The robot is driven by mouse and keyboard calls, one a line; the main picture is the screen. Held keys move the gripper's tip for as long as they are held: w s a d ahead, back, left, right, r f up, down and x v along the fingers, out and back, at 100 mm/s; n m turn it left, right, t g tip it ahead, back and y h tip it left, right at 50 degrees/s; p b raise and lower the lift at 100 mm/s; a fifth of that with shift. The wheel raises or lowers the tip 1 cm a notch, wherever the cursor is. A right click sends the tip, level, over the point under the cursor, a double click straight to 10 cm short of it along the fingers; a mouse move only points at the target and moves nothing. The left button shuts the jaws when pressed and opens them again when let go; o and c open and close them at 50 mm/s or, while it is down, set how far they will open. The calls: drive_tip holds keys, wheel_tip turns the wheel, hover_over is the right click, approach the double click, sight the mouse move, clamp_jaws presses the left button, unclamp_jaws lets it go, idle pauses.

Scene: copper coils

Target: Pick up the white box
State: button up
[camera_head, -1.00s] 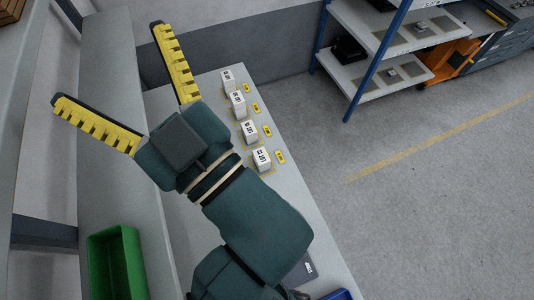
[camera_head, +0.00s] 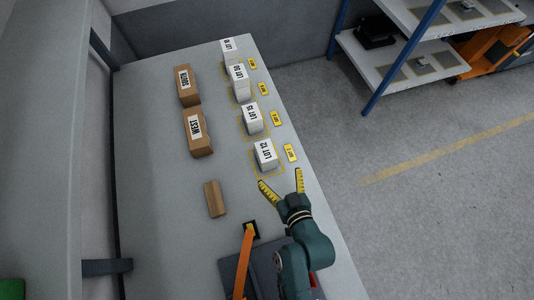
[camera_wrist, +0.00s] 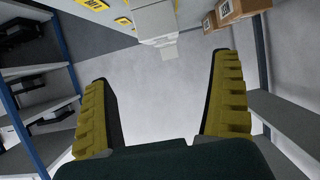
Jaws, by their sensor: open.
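Several white boxes stand in a row on the table, each in a yellow outlined square. In the wrist view a white box (camera_wrist: 153,20) shows at the top, beyond the fingertips (camera_wrist: 162,75). Its label is not visible there.
Brown cartons marked SOUTH (camera_head: 188,86) and WEST (camera_head: 199,132) and a small brown block (camera_head: 214,199) lie left of the row. Yellow tags (camera_head: 290,153) line the right side. An orange-handled item (camera_head: 243,262) is near my arm. A blue-posted shelf (camera_head: 390,65) stands right.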

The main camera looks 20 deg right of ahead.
sight(267, 154)
drive_tip(key=b+x, duration=0.1)
drive_tip(key=x, duration=1.2)
drive_tip(key=shift+w+f, duration=0.15)
drive_tip(key=shift+w, duration=0.05)
